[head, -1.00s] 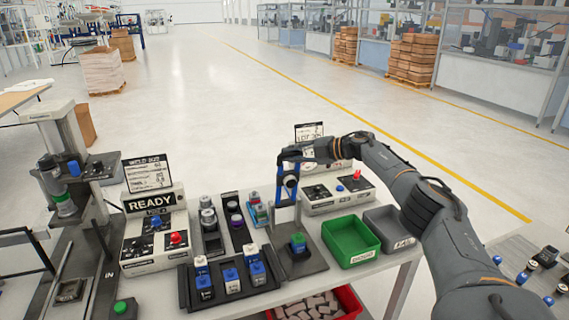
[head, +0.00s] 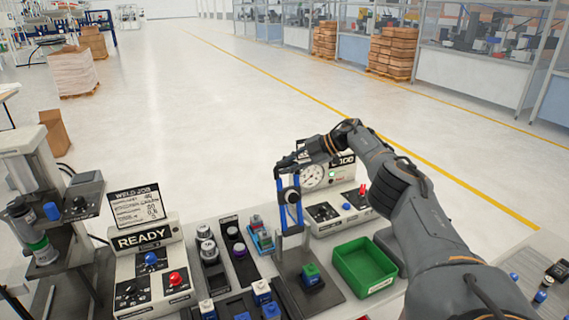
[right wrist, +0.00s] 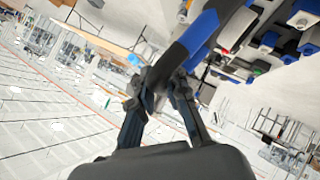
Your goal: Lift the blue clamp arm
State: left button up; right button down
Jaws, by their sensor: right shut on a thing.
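The blue clamp arm (head: 281,208) stands about upright on a press-like fixture with a dark base plate (head: 325,294). My right gripper (head: 286,163) is at its top end. In the right wrist view the two fingers of my right gripper (right wrist: 162,84) are closed around the dark end of the blue arm (right wrist: 207,30). My left gripper is not in view.
A green bin (head: 364,268) stands right of the fixture. A gauge box (head: 340,212) with a red knob is behind it. The READY control box (head: 150,268) and several small parts are at the left. The floor beyond the table is open.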

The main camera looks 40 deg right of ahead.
jog(key=c, duration=1.3)
grip_release()
jog(key=shift+a, duration=0.1)
jog(key=shift+s, duration=0.1)
jog(key=shift+r, duration=0.1)
jog(key=v, duration=1.2)
